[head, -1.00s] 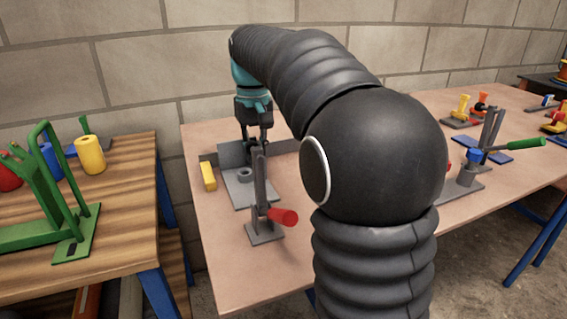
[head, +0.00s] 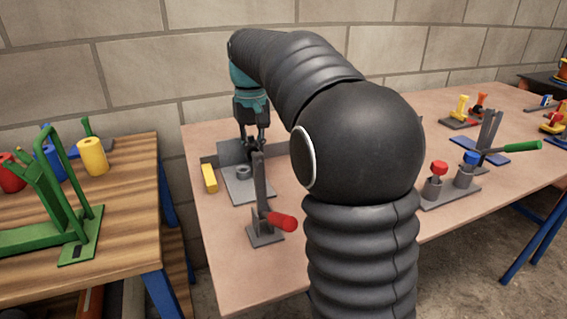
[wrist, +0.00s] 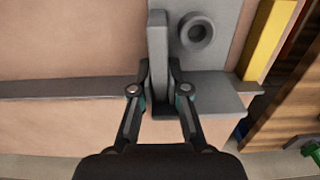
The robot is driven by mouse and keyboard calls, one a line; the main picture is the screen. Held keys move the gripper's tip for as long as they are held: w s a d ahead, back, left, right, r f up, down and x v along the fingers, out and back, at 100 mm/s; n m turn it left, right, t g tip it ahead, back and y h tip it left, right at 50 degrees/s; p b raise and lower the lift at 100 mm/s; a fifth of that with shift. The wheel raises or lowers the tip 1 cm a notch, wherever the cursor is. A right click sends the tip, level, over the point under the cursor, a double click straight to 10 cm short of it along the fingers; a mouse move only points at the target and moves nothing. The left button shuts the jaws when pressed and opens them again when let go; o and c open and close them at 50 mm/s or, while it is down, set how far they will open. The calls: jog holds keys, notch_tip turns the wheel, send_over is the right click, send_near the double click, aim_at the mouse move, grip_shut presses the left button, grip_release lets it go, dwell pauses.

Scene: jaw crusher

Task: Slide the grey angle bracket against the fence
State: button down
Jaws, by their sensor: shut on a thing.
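The grey angle bracket (head: 240,192) lies on the table, its flat plate carrying a round ring. The plate and ring also show in the wrist view (wrist: 213,58). My gripper (head: 254,149) is at the bracket's back part. In the wrist view, its fingers (wrist: 158,92) are closed on both sides of an upright grey plate that appears to be part of the bracket. The low grey fence (head: 284,147) runs along the table behind; in the wrist view it crosses to the left (wrist: 65,88). I see no clear gap between bracket and fence, but cannot tell whether they touch.
A clamp with a red handle (head: 283,222) stands just in front of the bracket and hides part of it. A yellow block (head: 209,178) lies close on its left. A stand with red and blue knobs (head: 451,188) is to the right, beyond my arm.

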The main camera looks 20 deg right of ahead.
jog(key=shift+a, duration=0.15)
dwell(0.3)
jog(key=shift+w+a, duration=0.1)
jog(key=shift+a, duration=0.75)
jog(key=c, duration=1.1)
grip_release()
jog(key=shift+r+p, duration=0.4)
jog(key=shift+r, duration=3.6)
